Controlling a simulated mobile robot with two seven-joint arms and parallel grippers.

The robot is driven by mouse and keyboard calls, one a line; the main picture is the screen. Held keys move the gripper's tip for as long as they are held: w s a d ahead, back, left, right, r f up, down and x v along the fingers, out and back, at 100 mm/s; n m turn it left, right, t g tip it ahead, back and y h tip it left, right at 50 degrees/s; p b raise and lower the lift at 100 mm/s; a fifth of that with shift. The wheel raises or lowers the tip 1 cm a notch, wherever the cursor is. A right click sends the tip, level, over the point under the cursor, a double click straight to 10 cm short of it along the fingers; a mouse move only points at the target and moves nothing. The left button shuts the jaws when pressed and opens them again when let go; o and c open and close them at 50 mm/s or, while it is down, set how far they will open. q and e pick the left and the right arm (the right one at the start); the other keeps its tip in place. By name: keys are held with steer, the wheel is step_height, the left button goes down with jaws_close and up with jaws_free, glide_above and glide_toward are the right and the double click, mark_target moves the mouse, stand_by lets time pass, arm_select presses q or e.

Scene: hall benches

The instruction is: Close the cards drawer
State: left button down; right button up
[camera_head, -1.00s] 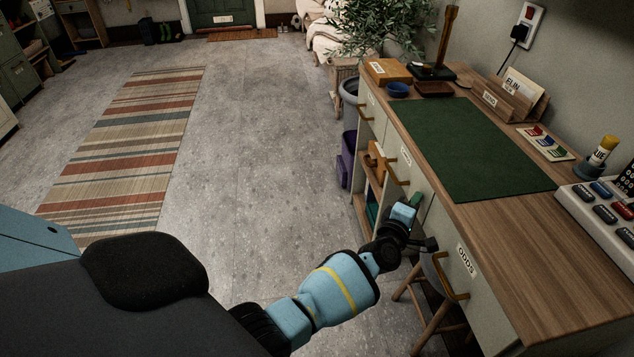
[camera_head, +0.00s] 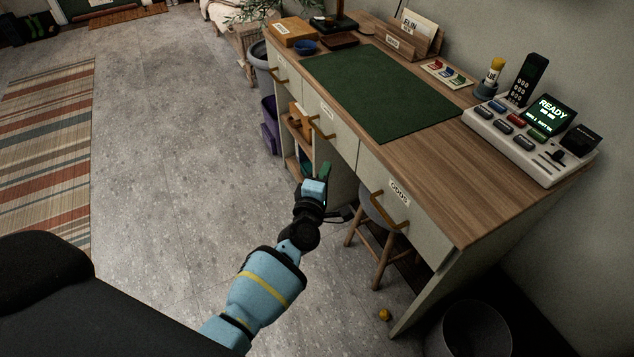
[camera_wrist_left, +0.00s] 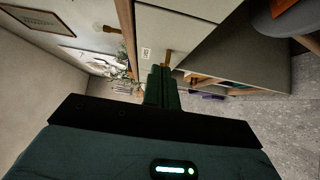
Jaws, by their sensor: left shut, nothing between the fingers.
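The desk has three labelled drawers in the head view. The right drawer (camera_head: 413,208) reads ODDS; the middle drawer (camera_head: 340,125) and the far left drawer (camera_head: 283,68) have labels too small to read, so I cannot tell which is the cards drawer. All three fronts look about flush with the desk. My left gripper (camera_head: 325,173) is shut and empty, in front of the desk, below the middle drawer's handle (camera_head: 321,130) in the picture. In the left wrist view, its fingers (camera_wrist_left: 162,85) point toward a pale drawer front with a label and wooden handle. My right gripper is out of view.
A stool (camera_head: 376,245) stands under the desk. A green mat (camera_head: 385,90) and a keypad console (camera_head: 530,135) lie on top. A purple bin (camera_head: 269,125) stands beyond the desk's far end, and a grey bin (camera_head: 475,335) near its front end. The floor to the left is clear.

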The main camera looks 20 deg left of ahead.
arm_select(q)
steer(key=s, duration=0.4)
steer(key=shift+s, duration=0.25)
